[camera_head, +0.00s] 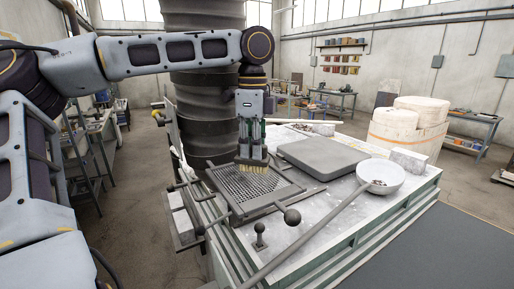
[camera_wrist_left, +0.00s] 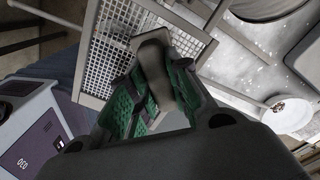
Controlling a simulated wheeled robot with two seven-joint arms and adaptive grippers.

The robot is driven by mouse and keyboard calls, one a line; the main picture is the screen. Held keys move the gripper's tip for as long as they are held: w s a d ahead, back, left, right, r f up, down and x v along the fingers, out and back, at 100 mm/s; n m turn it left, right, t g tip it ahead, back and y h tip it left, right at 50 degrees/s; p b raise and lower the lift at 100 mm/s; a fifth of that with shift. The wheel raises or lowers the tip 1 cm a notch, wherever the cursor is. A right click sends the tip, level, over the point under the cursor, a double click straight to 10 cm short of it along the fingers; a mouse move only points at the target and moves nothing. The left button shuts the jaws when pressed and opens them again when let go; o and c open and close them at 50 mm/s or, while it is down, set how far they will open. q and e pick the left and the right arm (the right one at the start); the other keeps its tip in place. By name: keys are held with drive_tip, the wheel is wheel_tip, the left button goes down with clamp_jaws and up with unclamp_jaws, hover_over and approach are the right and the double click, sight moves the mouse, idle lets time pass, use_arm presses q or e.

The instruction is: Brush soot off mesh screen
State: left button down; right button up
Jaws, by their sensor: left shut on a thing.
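The mesh screen (camera_head: 252,187) lies in a dark frame on the grey worktop in the head view. It also shows in the left wrist view (camera_wrist_left: 107,48), partly covered by my fingers and the brush. My left gripper (camera_head: 252,150) points down over the far right part of the screen. It is shut on a brush (camera_head: 253,168) with pale yellowish bristles. The bristle tips are at the mesh, but I cannot tell whether they touch it. In the left wrist view the green-padded fingers (camera_wrist_left: 152,95) close around the brush's brownish body (camera_wrist_left: 152,48). My right gripper is not in view.
A long-handled ladle with a white bowl (camera_head: 381,176) lies across the right side of the bench. A flat grey slab (camera_head: 323,158) is behind the screen. A ball-ended lever (camera_head: 292,216) and a small knob (camera_head: 259,229) stand near the front. A thick dark column (camera_head: 205,100) rises behind.

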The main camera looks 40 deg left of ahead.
use_arm(q)
drive_tip(key=shift+w+a+r, duration=0.2)
drive_tip(key=shift+a+r, duration=0.4)
drive_tip(key=shift+s+d+f, duration=0.2)
drive_tip(key=shift+s+d, duration=0.1)
drive_tip(key=shift+d, duration=0.05)
idle(0.9)
drive_tip(key=shift+s+a+f, duration=0.1)
drive_tip(key=shift+s+a, duration=0.1)
drive_tip(key=shift+s, duration=0.7)
drive_tip(key=shift+w+d+f, duration=0.15)
drive_tip(key=shift+w+d, duration=0.1)
drive_tip(key=shift+d, duration=0.1)
drive_tip(key=shift+s+d, duration=0.4)
drive_tip(key=shift+d, duration=0.2)
drive_tip(key=shift+s+d+f, duration=0.1)
drive_tip(key=shift+s+d, duration=0.1)
drive_tip(key=shift+d, duration=0.3)
drive_tip(key=shift+s+d, duration=0.15)
drive_tip(key=shift+d, duration=0.35)
drive_tip(key=shift+d, duration=0.1)
drive_tip(key=shift+s+d+f, duration=0.1)
drive_tip(key=shift+s+d, duration=0.25)
drive_tip(key=shift+d, duration=0.4)
drive_tip(key=shift+s+d+f, duration=0.1)
drive_tip(key=shift+s+d, duration=0.25)
drive_tip(key=shift+d, duration=0.4)
drive_tip(key=shift+s+f, duration=0.1)
drive_tip(key=shift+s, duration=0.05)
